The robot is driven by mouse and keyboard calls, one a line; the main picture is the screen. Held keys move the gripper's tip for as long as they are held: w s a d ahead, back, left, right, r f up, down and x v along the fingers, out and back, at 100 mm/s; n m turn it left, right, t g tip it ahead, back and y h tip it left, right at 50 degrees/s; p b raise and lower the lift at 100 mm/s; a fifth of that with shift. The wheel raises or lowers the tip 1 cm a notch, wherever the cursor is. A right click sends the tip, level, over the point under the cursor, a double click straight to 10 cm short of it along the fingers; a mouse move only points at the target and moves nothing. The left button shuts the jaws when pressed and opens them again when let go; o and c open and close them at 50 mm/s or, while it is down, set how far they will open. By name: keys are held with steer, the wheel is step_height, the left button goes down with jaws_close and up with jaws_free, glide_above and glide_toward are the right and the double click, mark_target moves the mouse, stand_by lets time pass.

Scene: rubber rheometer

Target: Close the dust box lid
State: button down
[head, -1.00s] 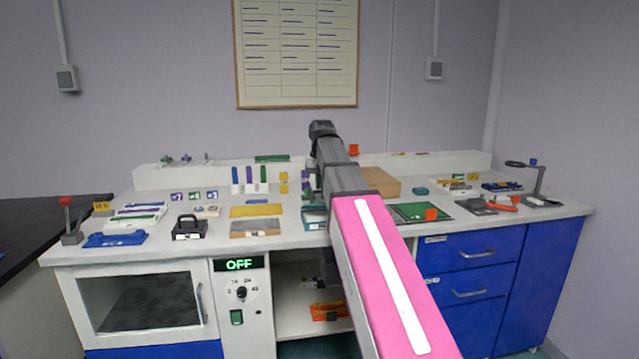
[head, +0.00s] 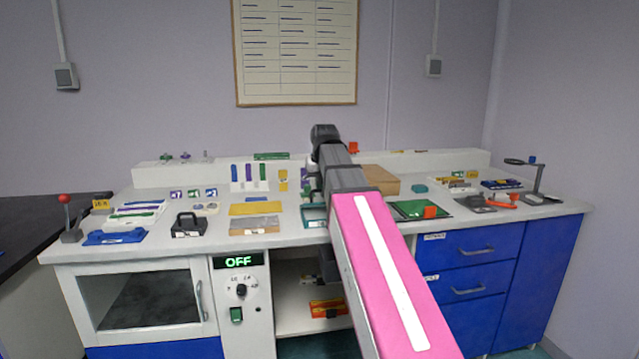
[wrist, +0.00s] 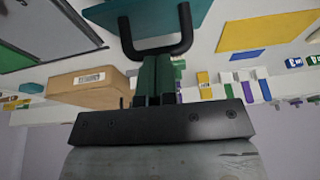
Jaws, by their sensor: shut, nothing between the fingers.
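A teal panel (wrist: 216,14) with a black U-shaped handle (wrist: 154,52) fills the top of the wrist view; I take it for the dust box lid. My gripper (wrist: 157,60) is shut, its dark green fingers side by side and empty, with their tips right at the handle's crossbar. Whether they touch it I cannot tell. In the head view a teal-edged box (head: 314,216) stands near the bench front beside my arm. My arm hides part of that area, and the lid's angle is unclear.
A brown box (head: 381,180) stands behind my arm, to the right. A yellow mat (head: 256,209) and a grey-topped block (head: 255,226) lie to the left. A green mat (head: 408,209) with an orange item lies to the right. The bench is crowded with small items.

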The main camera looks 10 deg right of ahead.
steer(key=shift+s+f, duration=1.05)
steer(key=shift+s, duration=0.3)
steer(key=shift+s+f, duration=0.5)
steer(key=shift+f, duration=0.05)
